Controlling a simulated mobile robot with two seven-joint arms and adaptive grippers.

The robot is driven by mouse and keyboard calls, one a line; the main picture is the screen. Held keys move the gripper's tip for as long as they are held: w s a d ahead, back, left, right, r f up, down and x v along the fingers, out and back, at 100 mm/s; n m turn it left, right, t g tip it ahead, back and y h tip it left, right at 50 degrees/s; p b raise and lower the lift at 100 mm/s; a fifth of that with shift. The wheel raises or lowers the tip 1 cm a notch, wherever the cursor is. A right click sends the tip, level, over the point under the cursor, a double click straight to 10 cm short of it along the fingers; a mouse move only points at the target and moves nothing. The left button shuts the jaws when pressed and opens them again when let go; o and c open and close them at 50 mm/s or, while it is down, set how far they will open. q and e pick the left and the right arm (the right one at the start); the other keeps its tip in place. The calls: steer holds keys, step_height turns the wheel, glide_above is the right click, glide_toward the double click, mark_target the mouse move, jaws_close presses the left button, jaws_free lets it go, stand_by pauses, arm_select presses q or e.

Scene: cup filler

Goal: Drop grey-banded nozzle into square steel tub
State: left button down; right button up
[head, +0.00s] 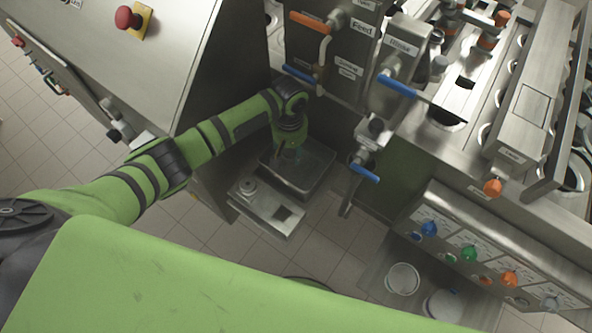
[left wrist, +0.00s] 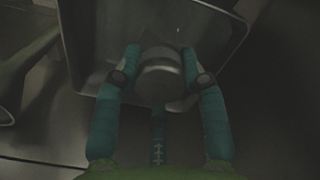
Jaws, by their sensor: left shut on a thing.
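My left gripper (head: 289,152) points down over the square steel tub (head: 322,183). In the left wrist view, its teal fingers (left wrist: 160,66) are shut on the grey-banded nozzle (left wrist: 159,80), a short round grey piece gripped from both sides. The tub's rim and wall (left wrist: 232,45) show behind and around the nozzle in that view. I cannot tell how high the nozzle is above the tub floor. In the head view the gripper mostly hides the nozzle. My right gripper is not in view.
A steel stand (head: 265,215) with a small round part (head: 248,187) and a square hole is left of the tub. Valves with a blue handle (head: 365,173) are to the right. A steel cabinet (head: 150,60) stands left. White buckets (head: 402,279) are on the lower right.

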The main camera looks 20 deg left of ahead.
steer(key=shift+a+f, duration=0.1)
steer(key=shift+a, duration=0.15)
arm_select(q)
steer(key=c, duration=0.8)
jaws_free()
steer(key=shift+o, duration=0.8)
steer(key=shift+f, duration=0.1)
step_height(320, 180, up, 12)
